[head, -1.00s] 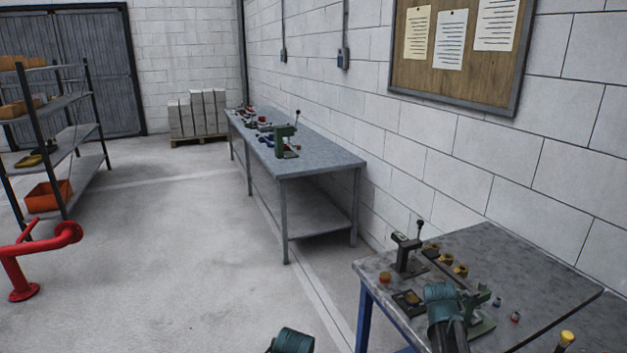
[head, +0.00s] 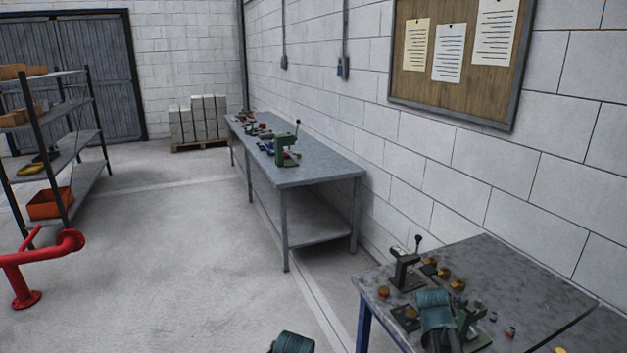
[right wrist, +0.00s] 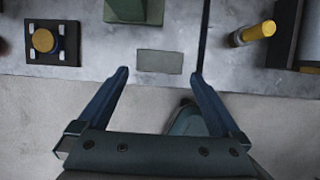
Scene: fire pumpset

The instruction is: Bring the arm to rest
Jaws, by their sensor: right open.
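My right gripper (right wrist: 160,76) is open in the right wrist view, with its two dark blue fingers apart and nothing held between them. The fingertips show over the front edge of the near workbench (right wrist: 95,62). In the head view my right arm (head: 437,307) shows as a teal link over the front part of that bench, and its fingers cannot be made out. Another teal piece of my body (head: 293,342) shows at the bottom edge. My left gripper is not seen.
A lever device (head: 405,268) and several brass parts stand on the near bench. A green block (right wrist: 133,8), a square plate with a yellow knob (right wrist: 43,40) and a yellow-capped item (right wrist: 252,33) lie near the fingers. A long bench (head: 310,178) stands farther back; open floor is left.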

